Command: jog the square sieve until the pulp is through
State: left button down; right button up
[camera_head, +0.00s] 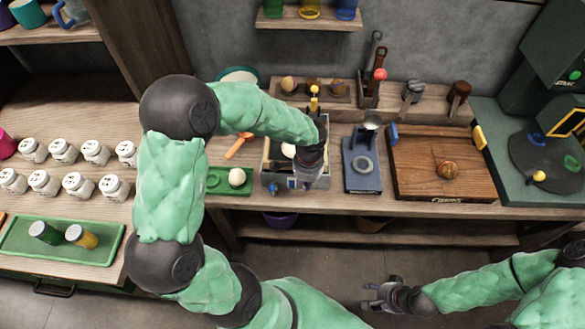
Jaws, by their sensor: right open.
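A square grey box with a pale wooden frame inside (266,160) stands on the bench near the middle; it looks like the square sieve. Something whitish shows inside it, partly covered; I cannot tell whether it is pulp. My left gripper (296,182) reaches down over the right part of this box, near its front wall. The wrist and arm hide much of the box and the fingers, so their grip is unclear. My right gripper (372,294) is open and empty, low in front of the bench, well away from the box.
A green tray (214,190) with a pale ball (237,177) sits left of the box. A blue stand with a ring (362,178) and a wooden board (430,185) with a brown round object (448,170) are right. Several white jars stand far left.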

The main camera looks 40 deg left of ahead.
pick_arm(q)
jog(key=shift+w+a, duration=0.1)
dwell(0.3)
jog(key=shift+w+a+p, duration=0.1)
jog(key=shift+w+a, duration=0.3)
jog(key=shift+w, duration=0.3)
jog(key=shift+w+a+p, duration=0.15)
jog(key=shift+w+a, duration=0.3)
jog(key=shift+w, duration=0.2)
jog(key=shift+w+a+p, duration=0.1)
jog(key=shift+w+a, duration=0.3)
jog(key=shift+w, duration=0.3)
jog(key=s+d, duration=0.1)
jog(key=s, duration=0.2)
jog(key=s+d, duration=0.1)
jog(key=shift+s+d, duration=0.15)
jog(key=shift+d, duration=0.2)
jog(key=w+a, duration=0.2)
jog(key=w, duration=0.2)
jog(key=shift+w+a+p, duration=0.2)
jog(key=shift+a+p, duration=0.2)
jog(key=s+d, duration=0.2)
jog(key=s, duration=0.2)
jog(key=shift+s+d, duration=0.2)
jog(key=shift+d, duration=0.2)
